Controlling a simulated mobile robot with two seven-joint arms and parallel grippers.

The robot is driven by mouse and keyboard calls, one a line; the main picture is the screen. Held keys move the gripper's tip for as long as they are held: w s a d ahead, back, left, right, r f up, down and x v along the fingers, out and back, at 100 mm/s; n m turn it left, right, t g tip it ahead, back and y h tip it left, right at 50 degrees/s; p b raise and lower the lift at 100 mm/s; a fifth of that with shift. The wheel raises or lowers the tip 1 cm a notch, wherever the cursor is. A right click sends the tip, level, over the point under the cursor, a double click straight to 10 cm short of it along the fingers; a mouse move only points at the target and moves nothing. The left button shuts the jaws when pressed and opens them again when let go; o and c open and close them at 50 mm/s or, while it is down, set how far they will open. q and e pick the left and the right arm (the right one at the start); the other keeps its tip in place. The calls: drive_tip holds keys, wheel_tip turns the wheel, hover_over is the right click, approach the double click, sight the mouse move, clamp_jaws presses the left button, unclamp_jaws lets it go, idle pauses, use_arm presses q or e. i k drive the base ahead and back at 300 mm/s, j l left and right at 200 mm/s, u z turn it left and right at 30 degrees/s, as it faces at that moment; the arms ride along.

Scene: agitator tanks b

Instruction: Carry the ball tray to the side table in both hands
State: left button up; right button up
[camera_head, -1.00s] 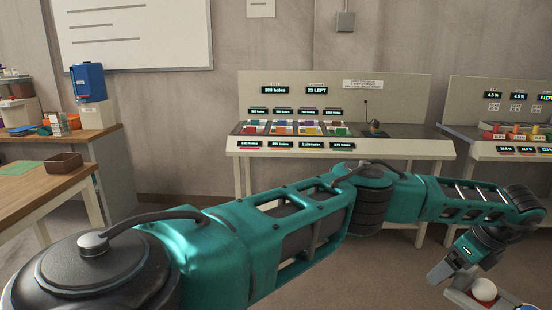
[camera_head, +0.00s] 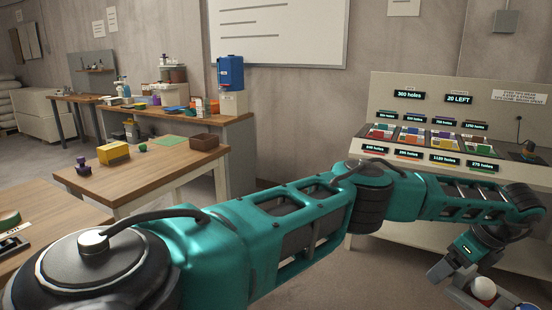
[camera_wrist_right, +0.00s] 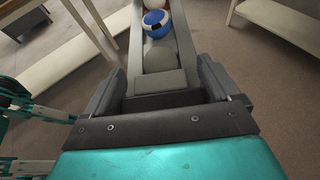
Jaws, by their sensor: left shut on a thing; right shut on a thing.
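The ball tray (camera_head: 462,300) shows only in part at the lower right of the head view. A red and white ball (camera_head: 483,289) and the top of a blue ball (camera_head: 527,306) sit in it. My left gripper (camera_head: 441,271) is shut on the tray's near left end. In the right wrist view, my right gripper (camera_wrist_right: 160,92) is shut on the tray's end block. The grey tray (camera_wrist_right: 186,55) runs away from it, with a blue and white ball (camera_wrist_right: 157,23) and a grey rounded shape (camera_wrist_right: 159,55) inside. I cannot tell which table is the side table.
A wooden table (camera_head: 128,184) at left holds a yellow box (camera_head: 113,153), a green mat (camera_head: 170,140) and a brown box (camera_head: 205,141). A cluttered bench (camera_head: 240,124) stands behind. A console (camera_head: 375,78) stands at right. Another tabletop (camera_head: 50,222) is near left. Floor shows between table and console.

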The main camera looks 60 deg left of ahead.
sight(161, 166)
drive_tip(key=j+u, duration=0.1)
drive_tip(key=u, duration=3.95)
drive_tip(key=i+l, duration=0.1)
drive_tip(key=l, duration=0.3)
drive_tip(key=i+l, duration=0.1)
drive_tip(key=l, duration=0.3)
drive_tip(key=i+l, duration=0.1)
drive_tip(key=l, duration=0.3)
drive_tip(key=i+l, duration=0.1)
drive_tip(key=l, duration=0.25)
